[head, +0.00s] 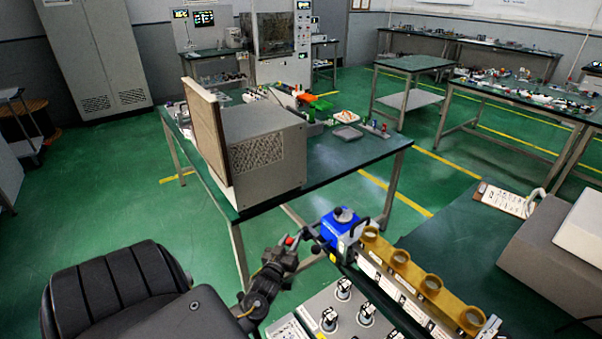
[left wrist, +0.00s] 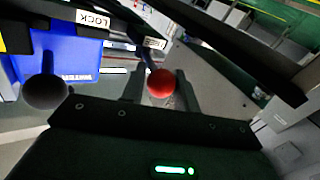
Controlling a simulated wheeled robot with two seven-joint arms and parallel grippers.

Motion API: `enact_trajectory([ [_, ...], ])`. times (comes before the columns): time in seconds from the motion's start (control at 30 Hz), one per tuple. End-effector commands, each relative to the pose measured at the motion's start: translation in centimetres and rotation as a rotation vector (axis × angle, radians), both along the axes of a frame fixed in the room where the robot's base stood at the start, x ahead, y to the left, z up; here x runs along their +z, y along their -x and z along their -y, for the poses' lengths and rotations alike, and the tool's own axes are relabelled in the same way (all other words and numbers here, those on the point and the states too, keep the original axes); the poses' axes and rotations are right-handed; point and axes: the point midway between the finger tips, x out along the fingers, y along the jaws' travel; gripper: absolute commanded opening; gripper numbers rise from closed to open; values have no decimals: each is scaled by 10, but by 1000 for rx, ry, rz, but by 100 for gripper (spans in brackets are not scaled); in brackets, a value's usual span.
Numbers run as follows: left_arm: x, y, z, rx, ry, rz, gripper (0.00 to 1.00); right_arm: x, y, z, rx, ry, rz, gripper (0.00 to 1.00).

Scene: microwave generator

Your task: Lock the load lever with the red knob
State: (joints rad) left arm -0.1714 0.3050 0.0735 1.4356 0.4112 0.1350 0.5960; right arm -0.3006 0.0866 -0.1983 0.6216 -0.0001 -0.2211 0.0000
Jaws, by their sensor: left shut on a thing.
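The red knob (head: 290,241) of the load lever is at the tip of my left gripper (head: 286,250), left of the blue unit (head: 336,236). In the left wrist view the red knob (left wrist: 161,83) sits between the two fingers of my left gripper (left wrist: 160,90), which is shut on it. The lever's dark rod runs up from the knob towards a white label, partly hidden. A white "LOCK" label (left wrist: 93,18) is to the left of it. A dark round knob (left wrist: 45,91) is further left, in front of the blue housing (left wrist: 65,60). My right gripper is not in view.
A brown row of ring-shaped fittings (head: 430,285) extends right from the blue unit. White panels with round connectors (head: 345,310) lie below it. A grey box (head: 265,150) stands on the green table behind. Green floor (head: 130,195) is open at the left.

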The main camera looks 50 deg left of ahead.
Motion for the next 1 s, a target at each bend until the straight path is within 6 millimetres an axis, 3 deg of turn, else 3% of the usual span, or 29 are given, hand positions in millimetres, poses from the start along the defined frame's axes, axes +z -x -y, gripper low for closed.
enact_trajectory([
  [0.03, 3, 3, -8, 23, -6, 3, 0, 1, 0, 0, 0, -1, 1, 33],
  [0.4, 3, 3, -9, 27, -8, 4, 0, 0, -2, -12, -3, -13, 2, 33],
  [0.43, 3, 3, -9, 27, -8, 4, 34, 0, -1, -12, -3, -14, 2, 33],
  [0.53, 3, 2, -7, 23, -7, 4, 47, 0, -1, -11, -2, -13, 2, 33],
  [0.83, 1, 1, -2, 14, -4, 3, 48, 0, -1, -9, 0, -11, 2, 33],
  [1.0, -1, 18, 5, 15, -2, 2, 48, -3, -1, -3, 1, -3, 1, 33],
])
